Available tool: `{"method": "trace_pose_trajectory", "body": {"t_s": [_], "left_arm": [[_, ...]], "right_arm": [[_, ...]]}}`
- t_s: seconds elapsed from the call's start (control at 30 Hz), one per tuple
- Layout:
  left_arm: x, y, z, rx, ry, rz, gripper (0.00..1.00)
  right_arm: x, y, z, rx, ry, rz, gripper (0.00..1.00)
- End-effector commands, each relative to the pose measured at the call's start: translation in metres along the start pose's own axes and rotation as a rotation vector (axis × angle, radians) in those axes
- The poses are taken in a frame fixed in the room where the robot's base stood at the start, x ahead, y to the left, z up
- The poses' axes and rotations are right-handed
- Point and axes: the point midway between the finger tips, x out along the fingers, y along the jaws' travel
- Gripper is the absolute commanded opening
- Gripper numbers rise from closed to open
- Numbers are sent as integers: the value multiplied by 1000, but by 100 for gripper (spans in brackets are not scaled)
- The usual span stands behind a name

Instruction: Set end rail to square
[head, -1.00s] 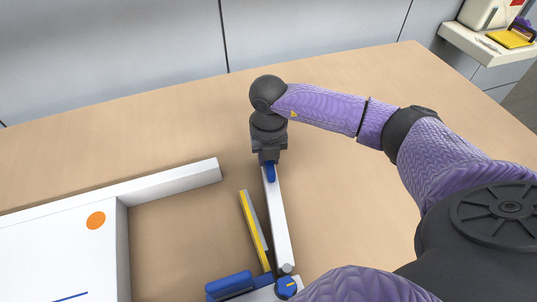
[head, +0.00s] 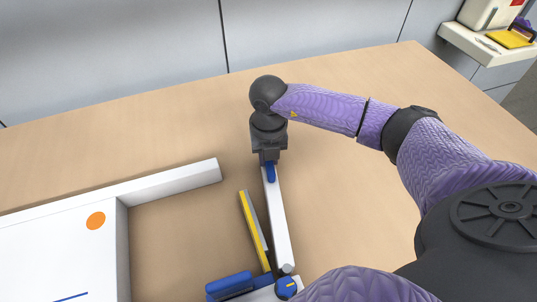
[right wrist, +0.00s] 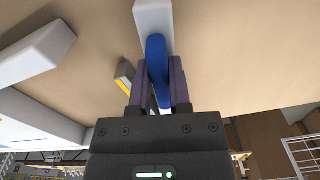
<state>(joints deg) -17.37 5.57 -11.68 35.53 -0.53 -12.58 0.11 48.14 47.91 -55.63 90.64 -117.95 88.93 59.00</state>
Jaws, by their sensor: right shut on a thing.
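The end rail is a long white bar (head: 279,225) lying on the table, running from my right gripper (head: 269,164) down to a round blue knob (head: 286,287) at the bottom of the head view. A blue grip piece (head: 270,173) stands at the rail's far end. In the right wrist view my right gripper (right wrist: 159,95) is shut on this blue piece (right wrist: 157,60), with the white rail (right wrist: 153,18) beyond it. A yellow-edged strip (head: 254,231) lies left of the rail, at a slight angle to it. My left gripper is out of view.
A white board (head: 60,255) with an orange dot (head: 96,220) lies at the left, and a white rail (head: 175,187) runs along its far side. A blue block (head: 230,286) sits by the knob. The table right of the rail is clear.

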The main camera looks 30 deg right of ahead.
Motion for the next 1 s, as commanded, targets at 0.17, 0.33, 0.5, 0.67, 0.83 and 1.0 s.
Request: {"method": "trace_pose_trajectory", "body": {"t_s": [0.17, 0.33, 0.5, 0.67, 0.83, 1.0], "left_arm": [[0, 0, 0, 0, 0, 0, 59], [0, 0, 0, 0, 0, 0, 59], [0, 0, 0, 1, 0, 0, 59], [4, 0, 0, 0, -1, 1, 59], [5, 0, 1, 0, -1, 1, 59], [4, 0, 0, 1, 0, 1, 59]], "right_arm": [[-1, 0, 0, 0, -2, 1, 0], [-1, 0, 0, 0, -2, 1, 0], [-1, 3, 1, -11, -2, 2, 0], [0, 29, -1, -125, -4, 4, 0], [-1, 44, -4, -196, -4, 2, 0], [-1, 44, -4, -199, -4, 2, 0]]}}
